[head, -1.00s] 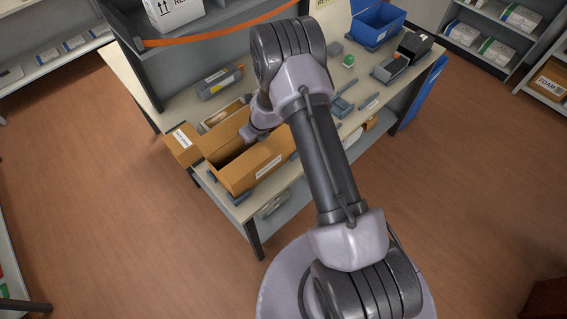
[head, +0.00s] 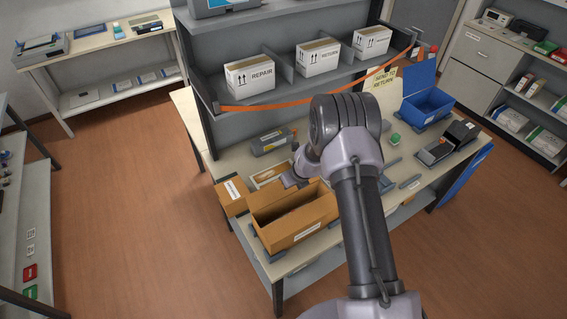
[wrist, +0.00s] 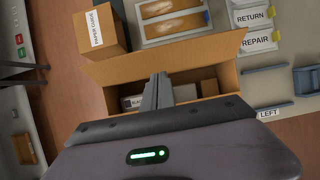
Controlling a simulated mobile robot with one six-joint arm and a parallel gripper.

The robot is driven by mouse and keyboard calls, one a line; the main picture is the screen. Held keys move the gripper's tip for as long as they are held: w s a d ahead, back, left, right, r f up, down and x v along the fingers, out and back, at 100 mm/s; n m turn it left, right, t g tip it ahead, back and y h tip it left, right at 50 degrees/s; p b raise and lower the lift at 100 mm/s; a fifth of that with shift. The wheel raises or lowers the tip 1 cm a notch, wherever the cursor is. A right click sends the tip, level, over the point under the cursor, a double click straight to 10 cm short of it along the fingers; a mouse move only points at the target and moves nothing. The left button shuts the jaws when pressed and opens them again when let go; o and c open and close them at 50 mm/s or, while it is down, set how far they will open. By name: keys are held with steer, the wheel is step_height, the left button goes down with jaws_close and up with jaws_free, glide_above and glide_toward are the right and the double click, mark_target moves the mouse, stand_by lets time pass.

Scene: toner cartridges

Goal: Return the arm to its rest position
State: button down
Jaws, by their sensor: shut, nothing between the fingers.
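My gripper shows in the wrist view (wrist: 157,92) with its fingers together and nothing between them. It points down over the open brown box (wrist: 222,48). In the head view the same box (head: 292,232) stands at the near left of the workbench (head: 395,213), and my wrist is at its back edge. My arm reaches from the lower right of the head view to the box. The fingertips are hidden there. In the wrist view, small cartons (wrist: 133,103) lie inside the box.
A closed carton (head: 232,196) stands left of the box. A grey toner cartridge (head: 273,141) lies behind it. A blue bin (head: 428,106) is at the back right. A shelf holds white REPAIR (head: 250,76) and RETURN (head: 319,57) boxes, with an orange strap (head: 300,99) across its front.

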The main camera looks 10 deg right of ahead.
steer(key=w+a+r+n+b, duration=0.2)
steer(key=w+r+n+b, duration=0.15)
steer(key=r, duration=0.45)
steer(key=s+a+r+n+t+y+b, duration=0.1)
steer(key=s+a+r+n+b, duration=0.3)
steer(key=s+r+n+b, duration=0.85)
steer(key=s+f+n+b, duration=0.3)
steer(key=s+n+b, duration=0.1)
steer(key=s, duration=0.5)
steer(key=s+f+n+b, duration=0.4)
steer(key=s+b, duration=0.2)
steer(key=s, duration=0.3)
steer(key=s+f+n+b, duration=0.3)
steer(key=s+b, duration=0.3)
steer(key=s, duration=0.2)
steer(key=shift+s+f+n, duration=0.4)
steer(key=shift+f, duration=0.05)
steer(key=c, duration=2.2)
jaws_free()
